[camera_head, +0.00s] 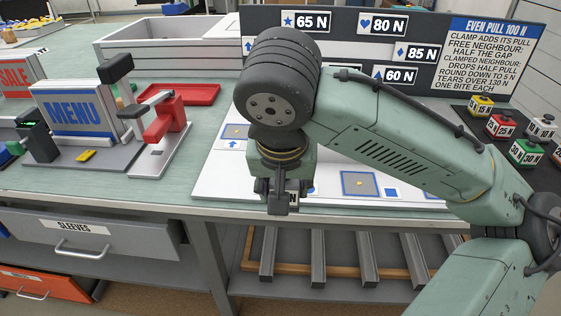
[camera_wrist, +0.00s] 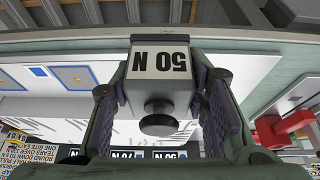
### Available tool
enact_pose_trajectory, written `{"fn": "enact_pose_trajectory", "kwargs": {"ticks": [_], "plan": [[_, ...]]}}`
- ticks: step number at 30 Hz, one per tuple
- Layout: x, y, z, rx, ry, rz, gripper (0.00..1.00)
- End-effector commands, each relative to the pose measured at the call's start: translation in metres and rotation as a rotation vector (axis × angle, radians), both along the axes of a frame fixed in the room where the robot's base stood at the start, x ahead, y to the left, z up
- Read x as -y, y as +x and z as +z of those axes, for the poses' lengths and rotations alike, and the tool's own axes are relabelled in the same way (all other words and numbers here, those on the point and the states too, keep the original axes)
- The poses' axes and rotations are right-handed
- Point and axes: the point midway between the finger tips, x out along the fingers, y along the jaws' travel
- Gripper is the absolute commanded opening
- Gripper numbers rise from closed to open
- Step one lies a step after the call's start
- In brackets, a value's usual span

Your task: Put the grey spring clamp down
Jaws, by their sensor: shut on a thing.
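The grey spring clamp (camera_wrist: 160,85) is a grey block with a white "50 N" label and a dark round knob. In the wrist view it sits between the two fingers of my gripper (camera_wrist: 160,95), which are shut on its sides. In the head view my gripper (camera_head: 277,190) points down at the front edge of the white board (camera_head: 225,185). Only a small part of the clamp shows there, with an "N" visible. I cannot tell whether the clamp touches any surface.
Several coloured clamps, including a yellow one (camera_head: 480,106) and a red one (camera_head: 501,127), stand on a dark mat at right. A blue-framed square (camera_head: 360,184) is on the board. A red stand (camera_head: 163,125), a menu sign (camera_head: 82,107) and a red tray (camera_head: 188,94) are at left.

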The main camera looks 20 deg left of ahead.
Motion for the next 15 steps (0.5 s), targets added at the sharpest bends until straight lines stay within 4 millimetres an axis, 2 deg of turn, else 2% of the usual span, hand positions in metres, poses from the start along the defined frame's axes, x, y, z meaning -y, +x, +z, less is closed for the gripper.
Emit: {"fn": "enact_pose_trajectory", "kwargs": {"ticks": [3, 9, 15], "plan": [[-0.015, 0.03, -0.001, -0.005, 0.001, 0.0, 0.04], [-0.036, 0.075, -0.005, -0.002, -0.002, -0.002, 0.04], [-0.047, 0.097, -0.009, 0.0, -0.001, -0.001, 0.04]]}}
